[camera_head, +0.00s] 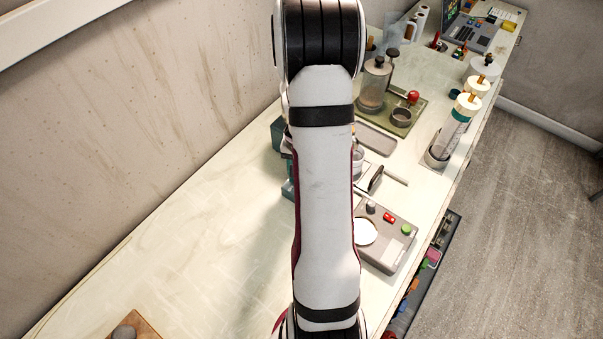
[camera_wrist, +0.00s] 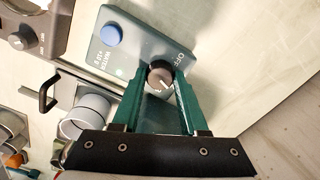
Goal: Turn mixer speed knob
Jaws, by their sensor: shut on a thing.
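In the wrist view a dark round knob (camera_wrist: 160,73) with a pale pointer mark sits on a grey-teal box (camera_wrist: 135,58). The box has lettering that seems to read "OFF" and "WATER", and a blue round button (camera_wrist: 111,34). My gripper (camera_wrist: 160,88) has its green fingers on both sides of the knob and is shut on it. The knob is still on the box. In the head view my arm hides the gripper and the knob; only edges of a teal box (camera_head: 288,188) show beside the arm. Which device is the mixer, I cannot tell for sure.
In the wrist view a grey device (camera_wrist: 60,14) with another knob (camera_wrist: 21,37) and a dark handle (camera_wrist: 46,95) lie left, near a pale cylinder (camera_wrist: 85,115). In the head view a grey scale-like device (camera_head: 392,252) stands right of my arm. The counter's near left is mostly clear.

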